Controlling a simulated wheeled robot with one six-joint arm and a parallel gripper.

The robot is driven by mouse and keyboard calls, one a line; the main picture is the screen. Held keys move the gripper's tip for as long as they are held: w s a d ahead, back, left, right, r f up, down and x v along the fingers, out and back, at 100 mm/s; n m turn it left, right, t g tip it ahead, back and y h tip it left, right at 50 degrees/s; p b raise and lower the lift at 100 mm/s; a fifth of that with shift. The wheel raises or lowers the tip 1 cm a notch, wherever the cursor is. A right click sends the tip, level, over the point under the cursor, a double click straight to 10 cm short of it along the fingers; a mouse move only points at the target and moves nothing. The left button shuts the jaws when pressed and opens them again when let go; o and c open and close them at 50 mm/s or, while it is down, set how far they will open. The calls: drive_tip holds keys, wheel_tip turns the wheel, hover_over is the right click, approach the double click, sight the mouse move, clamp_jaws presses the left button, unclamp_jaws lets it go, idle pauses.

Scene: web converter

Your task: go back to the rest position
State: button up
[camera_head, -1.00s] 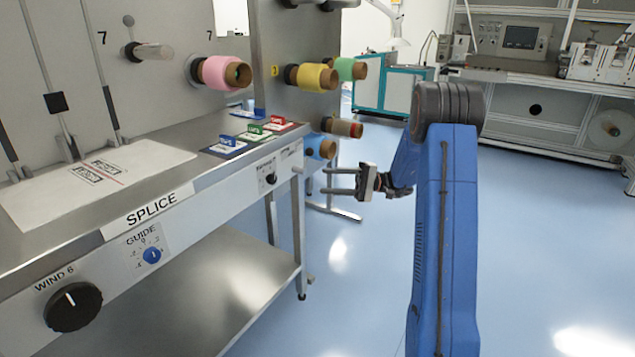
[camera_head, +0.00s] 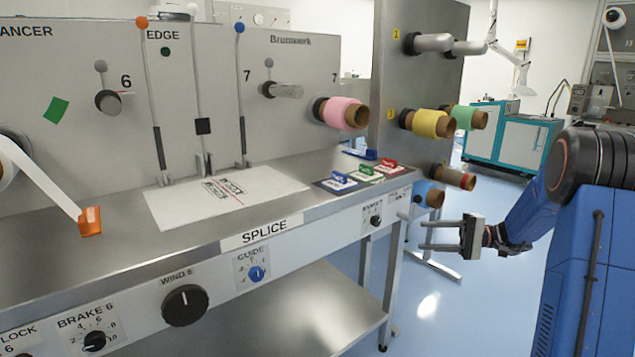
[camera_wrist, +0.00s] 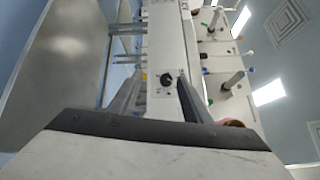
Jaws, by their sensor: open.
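My gripper (camera_head: 424,231) is in the head view, right of the bench's front corner, with its two fingers pointing left. The fingers are apart with nothing between them. In the wrist view the fingers (camera_wrist: 157,95) stand apart on both sides of the bench's white front panel, which shows a dark knob (camera_wrist: 167,80) beyond them. My blue arm stands at the right of the head view. I see no contact between gripper and bench.
The steel bench (camera_head: 105,240) carries a white splice sheet (camera_head: 228,197) and small coloured card holders (camera_head: 365,172). Pink (camera_head: 341,112) and yellow (camera_head: 426,122) rolls stick out from the upright panels. The blue floor (camera_head: 470,320) is open in front. A teal cabinet (camera_head: 500,140) stands behind.

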drive_tip(key=s+a+r+n+g+h, duration=0.15)
drive_tip(key=s+a+h, duration=0.35)
drive_tip(key=s, duration=0.5)
drive_tip(key=s+a+g+h, duration=0.2)
drive_tip(key=s+a+h, duration=0.1)
drive_tip(key=s+a, duration=0.5)
drive_tip(key=s+d+f+n+t+h, duration=0.1)
drive_tip(key=s+d+t+h, duration=0.2)
drive_tip(key=s, duration=0.7)
drive_tip(key=s+d+f+t+h, duration=0.2)
drive_tip(key=s+d+t+h, duration=0.1)
drive_tip(key=s+h, duration=0.4)
drive_tip(key=shift+s+d+n+t, duration=0.2)
drive_tip(key=shift+s+n+t, duration=0.15)
drive_tip(key=shift+s, duration=1.35)
